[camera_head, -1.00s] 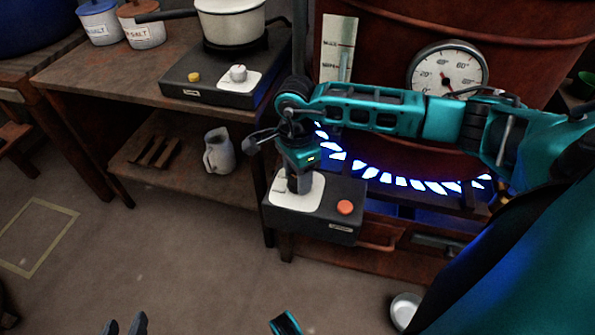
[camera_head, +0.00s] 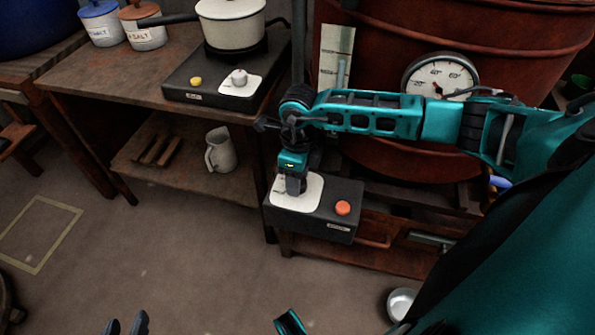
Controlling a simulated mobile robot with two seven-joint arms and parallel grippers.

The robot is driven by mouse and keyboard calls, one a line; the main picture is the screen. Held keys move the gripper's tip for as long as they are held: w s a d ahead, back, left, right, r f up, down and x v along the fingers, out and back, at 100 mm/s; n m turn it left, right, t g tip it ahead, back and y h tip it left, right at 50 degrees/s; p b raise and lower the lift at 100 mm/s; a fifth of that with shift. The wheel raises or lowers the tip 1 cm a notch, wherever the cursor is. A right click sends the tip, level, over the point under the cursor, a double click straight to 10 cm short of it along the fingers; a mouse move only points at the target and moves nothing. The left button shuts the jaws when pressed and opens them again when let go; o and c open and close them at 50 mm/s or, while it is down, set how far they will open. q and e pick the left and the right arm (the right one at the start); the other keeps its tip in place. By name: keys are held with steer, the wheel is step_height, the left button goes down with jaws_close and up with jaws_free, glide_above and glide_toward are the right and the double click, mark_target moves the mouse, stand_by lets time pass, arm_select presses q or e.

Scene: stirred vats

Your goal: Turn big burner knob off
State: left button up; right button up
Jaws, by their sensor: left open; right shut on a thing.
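The big burner's control box (camera_head: 316,225) is dark, with a white plate (camera_head: 309,193) and an orange button (camera_head: 342,208) on its top. My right gripper (camera_head: 296,190) points down at the white plate and is shut on the knob, which it mostly hides. Under the big red-brown vat (camera_head: 420,150) no blue flames show behind my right arm, apart from a small blue patch at the right. My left gripper (camera_head: 126,325) is open and empty over the floor at the bottom edge, apart from everything.
A small burner (camera_head: 215,97) with its own knob (camera_head: 238,77), a yellow button and a white pot (camera_head: 231,22) stands on the wooden table. A jug (camera_head: 220,150) stands on the lower shelf. A metal bowl (camera_head: 401,303) is on the floor.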

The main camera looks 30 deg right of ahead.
steer(key=shift+m, duration=0.6)
steer(key=o, duration=1.1)
steer(key=shift+c, duration=0.2)
step_height(320, 180, up, 13)
steer(key=p, duration=0.3)
steer(key=shift+d, duration=0.25)
steer(key=shift+w, duration=0.1)
